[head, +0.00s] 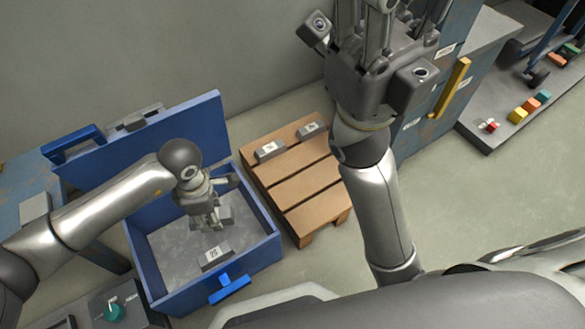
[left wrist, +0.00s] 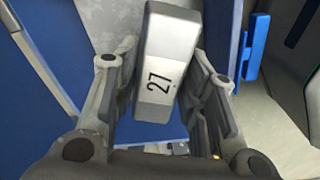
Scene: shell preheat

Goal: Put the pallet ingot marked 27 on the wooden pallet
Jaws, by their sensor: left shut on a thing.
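The ingot marked 27 (left wrist: 165,62) is a light grey bar with black digits. In the left wrist view it sits between the two fingers of my left gripper (left wrist: 160,85), which is shut on it. In the head view this gripper (head: 207,218) is over the open blue box (head: 268,243), with a grey block at its fingertips partly hidden. I cannot tell its height above the box floor. The wooden pallet (head: 313,180) stands right of the box. My right gripper (head: 385,20) points up at the top; its fingertips are cut off.
Another marked ingot (head: 215,256) lies in the box near its front wall. Two ingots, one nearer (head: 270,150) and one farther (head: 311,130), rest on the pallet's far slat. The nearer slats are bare. The blue lid (head: 150,140) stands open behind the box.

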